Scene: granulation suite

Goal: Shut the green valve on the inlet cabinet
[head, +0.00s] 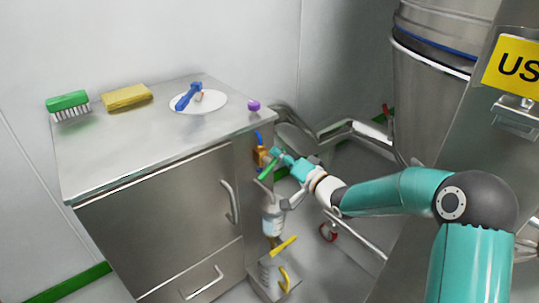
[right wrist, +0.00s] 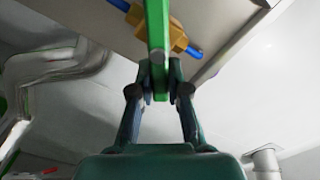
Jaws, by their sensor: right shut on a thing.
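The green valve handle (head: 268,167) is on the right side of the inlet cabinet (head: 160,190), below the top's right corner. It has a brass body (head: 261,156) with a blue part (head: 259,138) above it. My right gripper (head: 275,157) is shut on the green handle. In the right wrist view the handle (right wrist: 157,25) comes down from the brass body (right wrist: 177,38) between the two fingertips (right wrist: 159,80). In the head view the handle slants down to the left. My left gripper is not in view.
A green brush (head: 68,102), a yellow sponge (head: 127,97), a white plate (head: 212,104) and a purple knob-like thing (head: 254,105) are on the cabinet top. A bottle (head: 272,220) and a yellow handle (head: 284,244) are below the valve. A steel vessel (head: 435,90) stands at the right.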

